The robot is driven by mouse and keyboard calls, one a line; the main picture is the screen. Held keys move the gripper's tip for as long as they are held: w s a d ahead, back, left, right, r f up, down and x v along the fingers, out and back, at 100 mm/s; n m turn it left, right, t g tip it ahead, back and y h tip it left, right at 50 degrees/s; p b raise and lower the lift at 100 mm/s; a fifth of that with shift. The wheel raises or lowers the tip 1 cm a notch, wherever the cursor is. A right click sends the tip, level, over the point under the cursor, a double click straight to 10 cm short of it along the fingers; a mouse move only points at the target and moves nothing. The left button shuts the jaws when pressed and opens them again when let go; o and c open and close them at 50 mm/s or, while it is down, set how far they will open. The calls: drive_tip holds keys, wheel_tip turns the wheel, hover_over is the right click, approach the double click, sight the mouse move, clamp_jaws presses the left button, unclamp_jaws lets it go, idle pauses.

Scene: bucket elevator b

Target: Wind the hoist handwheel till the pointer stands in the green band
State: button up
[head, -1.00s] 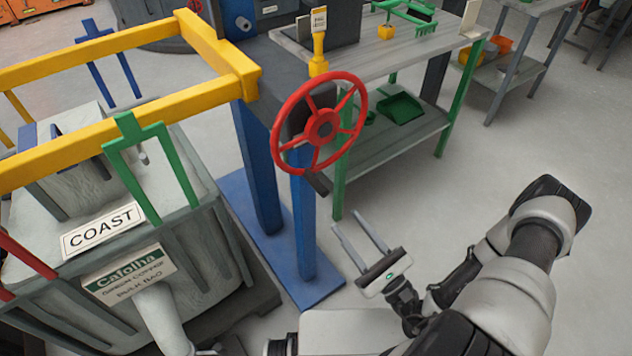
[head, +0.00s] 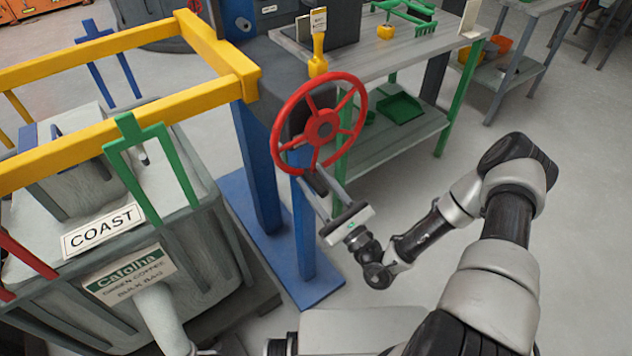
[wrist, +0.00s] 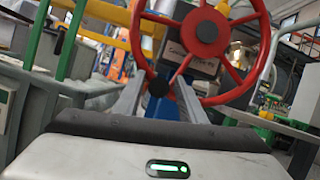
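The red handwheel (head: 322,124) stands upright on the hoist's blue post (head: 305,235), and its spokes and hub also fill the upper wrist view (wrist: 207,31). A dark handle (wrist: 158,86) sits at the wheel's lower rim. My gripper (head: 313,180) is just below the lower rim, pointing up at it. Its two fingers are apart, and in the wrist view the dark handle appears between the fingertips. I cannot tell whether they touch it. I cannot make out the pointer or the green band.
The yellow frame (head: 120,125) and the grey bin marked COAST (head: 215,270) stand to the left. A workbench (head: 385,55) with green tools is behind and right of the wheel. The floor (head: 560,200) to the right is clear.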

sight(361, 114)
drive_tip(key=shift+c, duration=0.2)
clamp_jaws()
drive_tip(key=shift+w+d, duration=0.25)
drive_tip(key=shift+d, duration=0.1)
drive_tip(key=w+d+r+n+g+y, duration=0.1)
drive_tip(key=w+d+n+g, duration=0.25)
drive_tip(key=n, duration=0.35)
drive_tip(key=w+d+n+g+y, duration=0.2)
drive_tip(key=w+d+n, duration=0.1)
drive_tip(key=d+n, duration=0.3)
drive_tip(key=w+d+r+n+g+h+b, duration=0.1)
drive_tip(key=r+n, duration=0.2)
drive_tip(key=w+d+r+n+g+h+b, duration=0.1)
drive_tip(key=r+n, duration=0.2)
drive_tip(key=n, duration=0.1)
drive_tip(key=d+r+n+g+h+b, duration=0.1)
drive_tip(key=d+r+n, duration=0.1)
drive_tip(key=r+n, duration=0.1)
drive_tip(key=shift+w+n+h, duration=0.3)
drive_tip(key=shift+w+n, duration=0.1)
drive_tip(key=shift+n, duration=0.1)
drive_tip(key=shift+r+n+h+b, duration=0.3)
drive_tip(key=shift+r+n+b, duration=0.2)
drive_tip(key=shift+r, duration=0.3)
